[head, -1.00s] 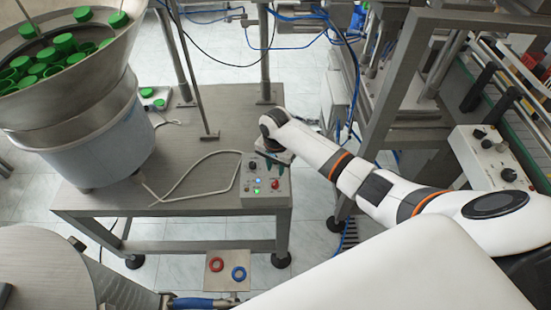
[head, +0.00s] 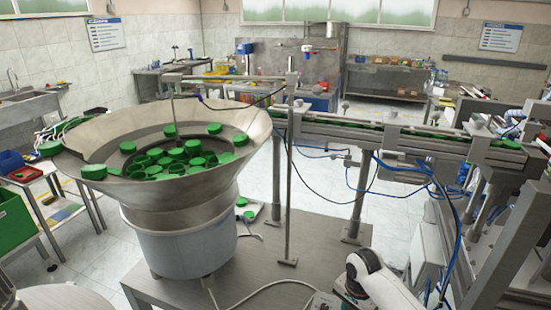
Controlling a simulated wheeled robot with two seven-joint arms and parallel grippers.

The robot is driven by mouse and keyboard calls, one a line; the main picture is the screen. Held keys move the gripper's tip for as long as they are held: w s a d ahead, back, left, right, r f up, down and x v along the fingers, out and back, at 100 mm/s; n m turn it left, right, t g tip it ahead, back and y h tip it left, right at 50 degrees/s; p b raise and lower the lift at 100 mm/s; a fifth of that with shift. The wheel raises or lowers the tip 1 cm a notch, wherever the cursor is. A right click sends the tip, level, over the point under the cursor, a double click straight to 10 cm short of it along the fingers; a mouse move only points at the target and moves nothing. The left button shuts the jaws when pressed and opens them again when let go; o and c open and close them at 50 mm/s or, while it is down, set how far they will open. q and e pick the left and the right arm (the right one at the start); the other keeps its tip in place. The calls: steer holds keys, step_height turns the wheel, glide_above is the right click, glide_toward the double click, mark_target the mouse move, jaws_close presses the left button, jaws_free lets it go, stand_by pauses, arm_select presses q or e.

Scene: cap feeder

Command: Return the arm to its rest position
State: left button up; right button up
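The white forearm and wrist (head: 372,278) of my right arm come in at the bottom edge, right of centre. The wrist is bent downward over the front of the metal table. My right gripper's fingers cannot be made out, so their opening is unclear. My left arm and gripper are not in view.
The metal bowl feeder (head: 230,180) with several green caps stands on the metal table (head: 270,258) at left. A conveyor rail (head: 350,132) runs right from it. A thin upright post (head: 289,190) and a machine frame (head: 500,240) flank my arm.

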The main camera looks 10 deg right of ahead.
steer(key=s+a+f+n, duration=0.3)
steer(key=s+a+n, duration=0.15)
steer(key=s, duration=0.35)
steer(key=s+r+n+t, duration=0.2)
steer(key=s+r+n, duration=0.2)
steer(key=s, duration=0.6)
steer(key=s+r+n+t, duration=0.2)
steer(key=s+r+n, duration=0.2)
steer(key=s, duration=0.5)
step_height(320, 180, down, 32)
steer(key=s+g+b, duration=0.2)
steer(key=b, duration=0.2)
steer(key=s+d+f+g+b, duration=0.1)
steer(key=s+d+f+b, duration=0.2)
steer(key=s+f, duration=1.3)
step_height(320, 180, down, 2)
steer(key=shift+f+n+b, duration=0.25)
steer(key=shift+n+b, duration=0.1)
steer(key=shift+b, duration=0.05)
